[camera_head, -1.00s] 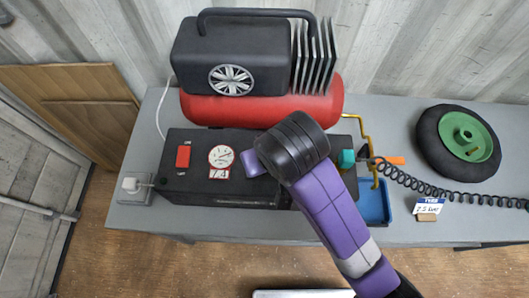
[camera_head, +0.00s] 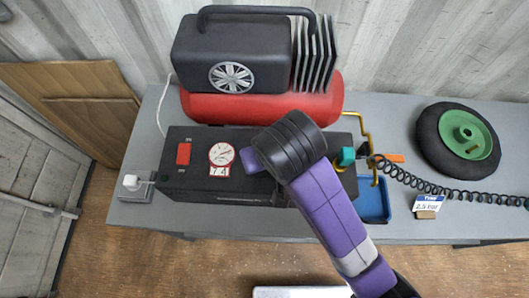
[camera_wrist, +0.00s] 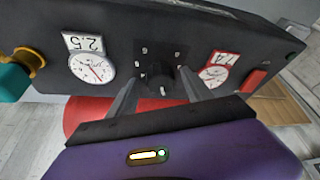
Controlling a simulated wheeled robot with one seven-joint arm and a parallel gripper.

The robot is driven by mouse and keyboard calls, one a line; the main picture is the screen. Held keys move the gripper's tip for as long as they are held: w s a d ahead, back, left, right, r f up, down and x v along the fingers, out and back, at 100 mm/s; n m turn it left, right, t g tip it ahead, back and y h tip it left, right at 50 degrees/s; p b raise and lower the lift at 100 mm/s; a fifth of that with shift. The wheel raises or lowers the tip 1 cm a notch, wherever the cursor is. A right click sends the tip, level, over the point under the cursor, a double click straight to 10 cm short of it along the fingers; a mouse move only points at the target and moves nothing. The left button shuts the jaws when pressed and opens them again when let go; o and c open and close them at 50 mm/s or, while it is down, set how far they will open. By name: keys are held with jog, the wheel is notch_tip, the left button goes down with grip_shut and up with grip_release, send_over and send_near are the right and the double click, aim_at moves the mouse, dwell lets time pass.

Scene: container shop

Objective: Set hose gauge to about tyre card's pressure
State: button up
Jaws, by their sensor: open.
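The black regulator knob (camera_wrist: 160,80) with numbers around it is on the panel of the black control box (camera_head: 206,171). My gripper (camera_wrist: 158,92) is open, its fingers on either side of the knob; contact cannot be told. The white-labelled gauge (camera_wrist: 92,67) reads 2.5 on its tag, upside down in the wrist view, and is hidden by my arm in the head view. The red-labelled gauge (camera_head: 221,154) reads about 7.4 on its tag. The tyre card (camera_head: 427,203) reads 2.5 bar and stands on the bench near the tyre (camera_head: 431,145).
The compressor with its red tank (camera_head: 334,95) stands behind the box. A red switch (camera_head: 183,154) is at the box's left. A teal fitting (camera_head: 346,156), yellow pipe (camera_head: 365,131), blue tray (camera_head: 374,204) and coiled black hose (camera_head: 405,179) lie right of my arm.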

jog(key=p+v, duration=0.2)
jog(key=v, duration=0.5)
jog(key=shift+r, duration=0.35)
jog(key=shift+s, duration=0.15)
dwell(0.6)
